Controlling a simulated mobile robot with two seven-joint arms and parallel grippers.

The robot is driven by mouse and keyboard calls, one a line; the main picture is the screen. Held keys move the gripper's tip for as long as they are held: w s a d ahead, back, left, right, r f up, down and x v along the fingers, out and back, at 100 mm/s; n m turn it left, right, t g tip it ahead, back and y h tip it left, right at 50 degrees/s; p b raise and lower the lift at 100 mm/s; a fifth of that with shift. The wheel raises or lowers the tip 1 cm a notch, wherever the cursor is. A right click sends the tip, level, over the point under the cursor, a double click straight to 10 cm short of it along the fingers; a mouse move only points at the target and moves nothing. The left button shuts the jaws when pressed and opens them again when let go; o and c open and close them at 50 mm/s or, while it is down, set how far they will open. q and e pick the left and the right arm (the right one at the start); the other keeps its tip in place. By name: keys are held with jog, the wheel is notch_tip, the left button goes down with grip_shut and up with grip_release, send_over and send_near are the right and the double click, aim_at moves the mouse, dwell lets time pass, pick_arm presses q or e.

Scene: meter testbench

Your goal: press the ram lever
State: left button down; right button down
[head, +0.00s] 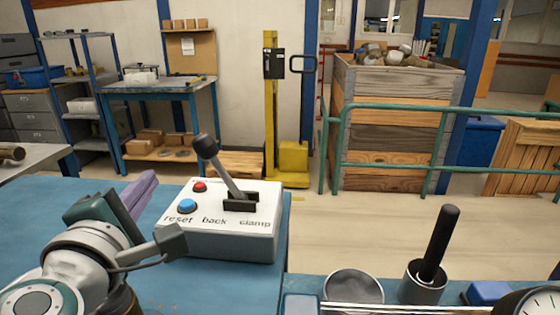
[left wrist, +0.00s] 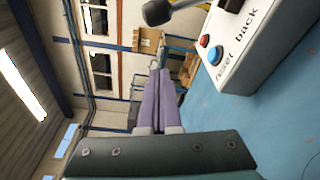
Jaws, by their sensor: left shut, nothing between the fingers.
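A grey-white control box (head: 235,247) stands on the blue bench. Its lever has a black ball knob (head: 206,146) and a grey shaft rising from a black slotted mount, and leans to the left. The box top reads "reset", "back" and "clamp". The knob (left wrist: 157,12) also shows at the top of the left wrist view. My left gripper (head: 148,180) is left of the box, apart from the lever. Its purple fingers (left wrist: 157,100) are shut together and empty. My right gripper is not in view.
A red button (head: 200,187) and a blue button (head: 187,206) sit on the box's left side. A black handle (head: 438,243) stands in a metal cylinder at the right, beside a round metal cup (head: 353,288). A gauge (head: 540,303) is at the lower right corner.

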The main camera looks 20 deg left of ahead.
aim_at(221, 172)
pick_arm(q)
jog(key=shift+s, duration=0.1)
jog(key=b+x, duration=0.2)
jog(key=x, duration=0.7)
jog(key=shift+w+a+f, duration=0.1)
jog(key=shift+w+a, duration=0.05)
jog(key=shift+w, duration=0.15)
jog(key=d, duration=0.2)
jog(key=d+r, duration=0.1)
jog(key=shift+w+p, duration=0.3)
jog(key=shift+p, duration=0.05)
jog(key=shift+d+r, duration=0.15)
jog(key=shift+d, duration=0.2)
